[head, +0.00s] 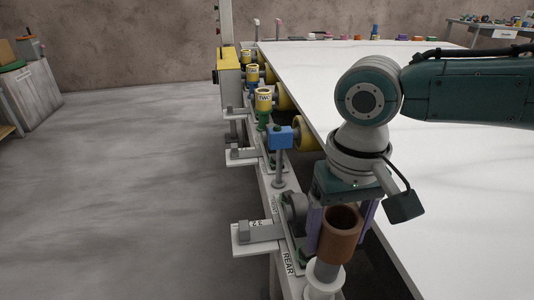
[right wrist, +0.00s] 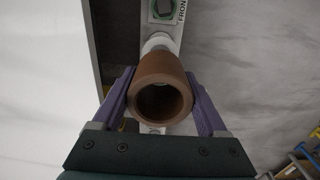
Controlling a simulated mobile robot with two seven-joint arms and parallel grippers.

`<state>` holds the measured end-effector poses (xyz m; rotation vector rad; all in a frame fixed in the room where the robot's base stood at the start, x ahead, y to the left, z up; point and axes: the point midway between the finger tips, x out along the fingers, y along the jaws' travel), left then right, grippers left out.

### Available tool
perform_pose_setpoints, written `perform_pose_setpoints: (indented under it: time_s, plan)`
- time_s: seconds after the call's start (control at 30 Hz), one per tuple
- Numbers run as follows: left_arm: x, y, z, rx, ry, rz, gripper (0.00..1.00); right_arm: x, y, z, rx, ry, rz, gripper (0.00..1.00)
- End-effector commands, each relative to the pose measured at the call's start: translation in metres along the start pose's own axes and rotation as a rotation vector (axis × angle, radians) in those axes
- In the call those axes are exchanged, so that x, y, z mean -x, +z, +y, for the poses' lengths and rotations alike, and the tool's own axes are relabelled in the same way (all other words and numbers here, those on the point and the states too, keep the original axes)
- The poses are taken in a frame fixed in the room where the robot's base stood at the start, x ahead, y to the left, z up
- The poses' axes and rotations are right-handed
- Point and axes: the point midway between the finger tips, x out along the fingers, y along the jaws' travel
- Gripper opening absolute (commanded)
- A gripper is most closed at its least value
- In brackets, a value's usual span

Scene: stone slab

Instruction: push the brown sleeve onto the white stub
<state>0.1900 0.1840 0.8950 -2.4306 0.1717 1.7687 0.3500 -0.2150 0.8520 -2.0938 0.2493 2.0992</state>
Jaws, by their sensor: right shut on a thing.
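The brown sleeve (head: 337,249) is a short, thick-walled tube, held roughly upright with its open end showing. My right gripper (head: 342,222) is shut on it, one purple finger on each side. The white stub (head: 323,284) shows just below the sleeve in the head view, with a pale grey section between its wide rim and the sleeve's lower edge. In the right wrist view the sleeve (right wrist: 161,66) covers most of what lies behind it. I cannot tell whether the sleeve's lower end is around the stub or only above it. My left gripper is not in view.
A white slab (head: 420,180) lies right of the rail of fittings. A grey bracket (head: 262,232) stands left of the sleeve. A blue block (head: 281,137) and yellow rollers (head: 304,133) stand farther along the rail. The floor at left is clear.

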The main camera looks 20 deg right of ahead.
Motion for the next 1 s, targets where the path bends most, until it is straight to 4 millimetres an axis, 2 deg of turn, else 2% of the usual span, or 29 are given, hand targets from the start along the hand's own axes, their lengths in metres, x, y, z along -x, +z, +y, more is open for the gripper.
perform_pose_setpoints:
  time_s: [1.0]
  plan:
    - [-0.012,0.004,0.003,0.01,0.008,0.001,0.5,-0.022,0.0,-0.001,0.0,-0.002,0.0,0.15]
